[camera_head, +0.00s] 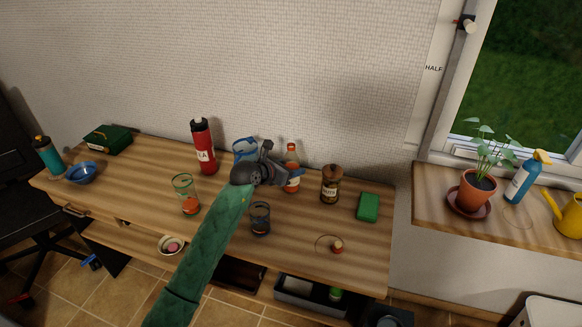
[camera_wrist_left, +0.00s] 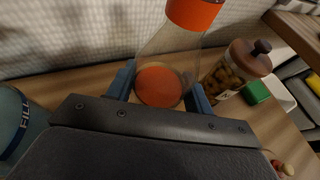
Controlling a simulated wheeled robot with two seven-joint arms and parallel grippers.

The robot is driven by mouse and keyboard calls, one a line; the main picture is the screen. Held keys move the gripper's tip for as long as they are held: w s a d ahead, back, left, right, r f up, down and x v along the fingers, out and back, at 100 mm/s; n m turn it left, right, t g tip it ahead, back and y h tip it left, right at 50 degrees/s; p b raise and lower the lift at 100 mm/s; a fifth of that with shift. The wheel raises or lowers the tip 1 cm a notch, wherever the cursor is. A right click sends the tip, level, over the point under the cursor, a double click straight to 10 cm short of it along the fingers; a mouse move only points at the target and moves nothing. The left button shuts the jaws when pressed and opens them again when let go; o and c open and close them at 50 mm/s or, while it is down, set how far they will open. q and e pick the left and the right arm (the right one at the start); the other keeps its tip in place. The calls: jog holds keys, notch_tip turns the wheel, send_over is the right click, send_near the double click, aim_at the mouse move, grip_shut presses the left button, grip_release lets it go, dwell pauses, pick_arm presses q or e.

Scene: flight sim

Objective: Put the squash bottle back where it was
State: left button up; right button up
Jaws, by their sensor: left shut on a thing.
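The squash bottle (camera_head: 291,152) is clear, with an orange-red top and a little orange liquid at its bottom. It is at the back of the wooden desk, near the wall. My left gripper (camera_head: 290,176) is shut around it, and my left arm reaches over the desk from the front. In the left wrist view the bottle (camera_wrist_left: 172,50) stands between the two blue fingers, its top cut off by the frame edge. I cannot tell whether its base touches the desk. My right gripper is not in view.
A lidded jar (camera_head: 330,187) stands close right of the bottle, then a green block (camera_head: 368,207). A glass with orange contents (camera_head: 186,196), a dark glass (camera_head: 260,218) and a red bottle (camera_head: 203,150) stand leftward. A thin ring outline (camera_head: 317,240) marks the front right.

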pick_arm(q)
jog(key=shift+f, duration=0.15)
jog(key=shift+f, duration=0.1)
jog(key=o, duration=1.3)
